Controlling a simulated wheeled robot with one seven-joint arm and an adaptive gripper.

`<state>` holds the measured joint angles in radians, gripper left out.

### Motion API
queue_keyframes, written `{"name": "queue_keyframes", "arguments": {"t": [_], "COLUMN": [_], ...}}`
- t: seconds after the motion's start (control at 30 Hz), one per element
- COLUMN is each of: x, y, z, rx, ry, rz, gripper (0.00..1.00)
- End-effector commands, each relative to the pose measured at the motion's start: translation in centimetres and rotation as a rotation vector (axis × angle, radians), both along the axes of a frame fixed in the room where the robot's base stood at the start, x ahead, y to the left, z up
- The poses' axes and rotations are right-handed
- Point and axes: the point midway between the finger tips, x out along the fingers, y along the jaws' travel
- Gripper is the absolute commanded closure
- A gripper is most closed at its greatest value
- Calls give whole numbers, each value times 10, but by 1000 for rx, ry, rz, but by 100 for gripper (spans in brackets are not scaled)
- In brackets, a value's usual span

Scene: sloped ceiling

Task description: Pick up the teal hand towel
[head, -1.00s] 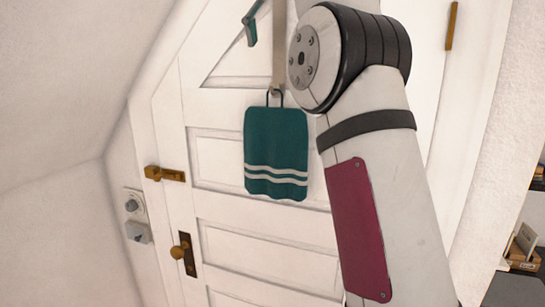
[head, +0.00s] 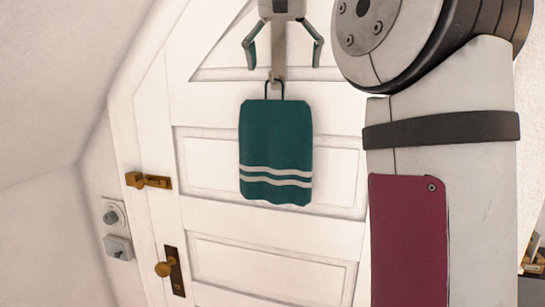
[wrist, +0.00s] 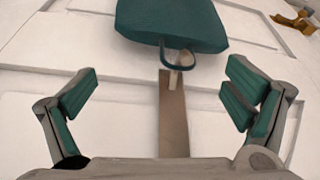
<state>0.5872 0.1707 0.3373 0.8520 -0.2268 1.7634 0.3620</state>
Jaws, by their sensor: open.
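The teal hand towel (head: 275,140) with two white stripes hangs by a dark loop from a hook on a flat strap (head: 278,50) against the white door. In the wrist view the towel (wrist: 172,22) is at the top, with its loop and the hook just below it and the strap (wrist: 173,120) running down between my fingers. My gripper (head: 283,62) is open and empty, above the towel in the head view, with its fingers on either side of the strap. In the wrist view my gripper (wrist: 160,100) has its teal-padded fingers spread wide, apart from the towel.
The white panelled door (head: 270,235) stands behind the towel. A brass latch (head: 148,181) and a brass knob (head: 165,269) are on its left side. Switches (head: 116,230) are on the wall under the sloped ceiling. My arm covers the right of the head view.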

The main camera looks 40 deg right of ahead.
Motion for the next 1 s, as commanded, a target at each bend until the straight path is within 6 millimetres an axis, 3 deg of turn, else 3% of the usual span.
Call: {"name": "queue_keyframes", "arguments": {"t": [0.17,0.53,0.83,1.0], "x": [0,9,11,11], "y": [-3,-14,-15,-15], "z": [-8,-46,-50,-50], "rx": [0,2,1,1], "ry": [2,1,-1,-1], "rz": [-2,-1,-1,-1], "gripper": [4,4,4,40]}}
